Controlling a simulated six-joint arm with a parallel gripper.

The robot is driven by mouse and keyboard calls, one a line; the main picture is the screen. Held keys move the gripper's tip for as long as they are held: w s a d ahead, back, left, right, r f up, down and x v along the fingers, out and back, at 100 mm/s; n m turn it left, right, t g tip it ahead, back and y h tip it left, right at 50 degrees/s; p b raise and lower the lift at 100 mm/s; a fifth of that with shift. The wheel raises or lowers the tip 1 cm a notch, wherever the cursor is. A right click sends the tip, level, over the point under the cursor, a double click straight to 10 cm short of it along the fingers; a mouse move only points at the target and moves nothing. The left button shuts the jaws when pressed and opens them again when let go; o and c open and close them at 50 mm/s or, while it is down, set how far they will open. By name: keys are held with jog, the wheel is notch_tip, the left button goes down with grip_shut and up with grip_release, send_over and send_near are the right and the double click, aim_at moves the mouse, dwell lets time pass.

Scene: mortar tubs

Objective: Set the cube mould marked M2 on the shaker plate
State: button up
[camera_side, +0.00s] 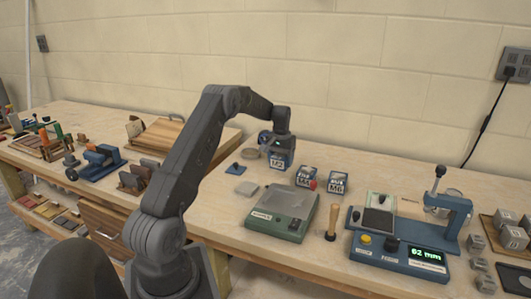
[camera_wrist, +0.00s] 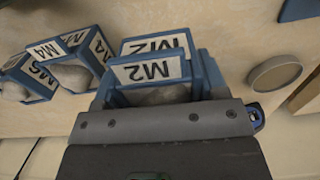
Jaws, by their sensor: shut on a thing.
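The M2 cube mould (camera_side: 281,160), blue-walled with a white label, is in my gripper (camera_side: 280,149). In the wrist view the M2 mould (camera_wrist: 152,71) shows grey mortar inside and sits against my gripper (camera_wrist: 160,118), which is shut on it. I cannot tell whether the mould touches the bench. A green box (camera_side: 281,225) with a flat top plate (camera_side: 285,203), apparently the shaker, stands in front of and right of the mould. Its plate looks bare.
Two other moulds (camera_side: 306,177) (camera_side: 338,183) stand to the right; M4 (camera_wrist: 88,50) and M6 (camera_wrist: 34,76) labels show in the wrist view. A round disc (camera_wrist: 274,72) lies beside the mould.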

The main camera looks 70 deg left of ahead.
aim_at(283, 177)
jog(key=f, duration=0.1)
jog(key=w+f, duration=0.1)
jog(key=f, duration=0.1)
jog(key=shift+d+f, duration=0.2)
jog(key=shift+f, duration=0.45)
jog(key=shift+f, duration=0.15)
jog(key=o, duration=1.2)
jog(key=shift+f, duration=0.1)
jog(key=shift+c, duration=0.2)
